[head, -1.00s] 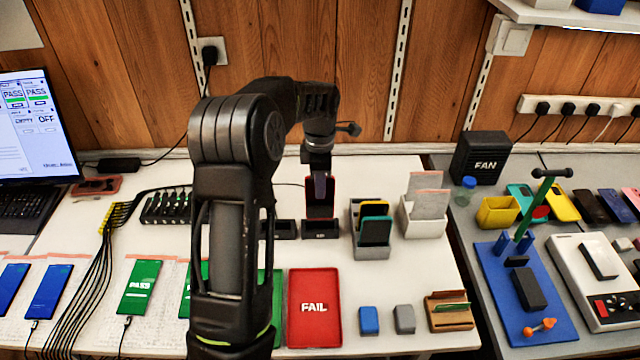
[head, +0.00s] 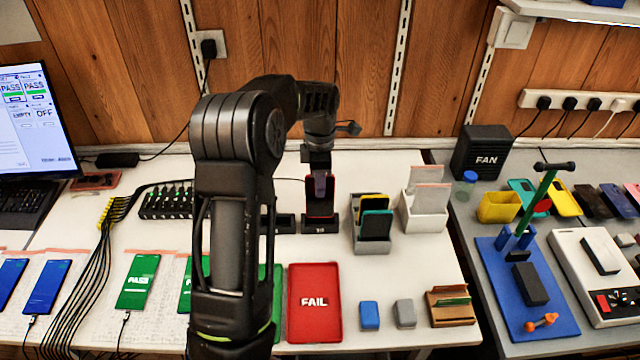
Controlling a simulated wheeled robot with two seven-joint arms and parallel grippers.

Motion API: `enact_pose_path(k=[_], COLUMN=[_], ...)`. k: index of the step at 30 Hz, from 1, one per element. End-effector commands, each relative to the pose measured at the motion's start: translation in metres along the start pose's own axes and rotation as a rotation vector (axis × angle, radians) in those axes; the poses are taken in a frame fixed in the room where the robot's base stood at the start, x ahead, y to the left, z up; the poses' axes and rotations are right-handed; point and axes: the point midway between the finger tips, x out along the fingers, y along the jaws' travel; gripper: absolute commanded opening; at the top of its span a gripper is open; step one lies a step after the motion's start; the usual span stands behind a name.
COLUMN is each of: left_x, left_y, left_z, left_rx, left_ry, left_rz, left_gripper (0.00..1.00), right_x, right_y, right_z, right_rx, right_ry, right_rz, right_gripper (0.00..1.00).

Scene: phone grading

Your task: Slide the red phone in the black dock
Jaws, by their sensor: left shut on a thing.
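My left gripper (head: 318,172) points down at the back middle of the white table and is shut on the red phone (head: 320,207). The phone stands upright, its red edges showing around a dark face. Its lower end is at the black dock (head: 320,229), a small block with a pale label; I cannot tell how deep it sits in the slot. A second black dock (head: 284,224) stands just to the left, partly hidden by my left arm. My right gripper is not in view.
The red FAIL tray (head: 315,322) lies in front of the dock. To the right stand a grey holder (head: 371,247) with several phones and a white holder (head: 423,222) with clear sleeves. Green phones (head: 137,283) and cables lie left. My left arm hides part of the table.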

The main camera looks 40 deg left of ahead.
Motion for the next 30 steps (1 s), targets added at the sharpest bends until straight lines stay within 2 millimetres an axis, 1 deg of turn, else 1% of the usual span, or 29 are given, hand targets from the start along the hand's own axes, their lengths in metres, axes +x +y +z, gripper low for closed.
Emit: enact_pose_path(k=[23,30], left_x=[0.0019,0.0087], left_y=[0.0003,0.0001], left_z=[0.0001,0.0000], left_rx=[0.000,0.001], left_ry=[0.000,0.000], left_rz=[0.001,0.000], left_gripper=[0.00,0.00], right_x=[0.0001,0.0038], right_y=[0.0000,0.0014], right_z=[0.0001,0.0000], right_rx=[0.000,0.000], right_ry=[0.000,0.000], right_rz=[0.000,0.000], right_gripper=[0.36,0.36])
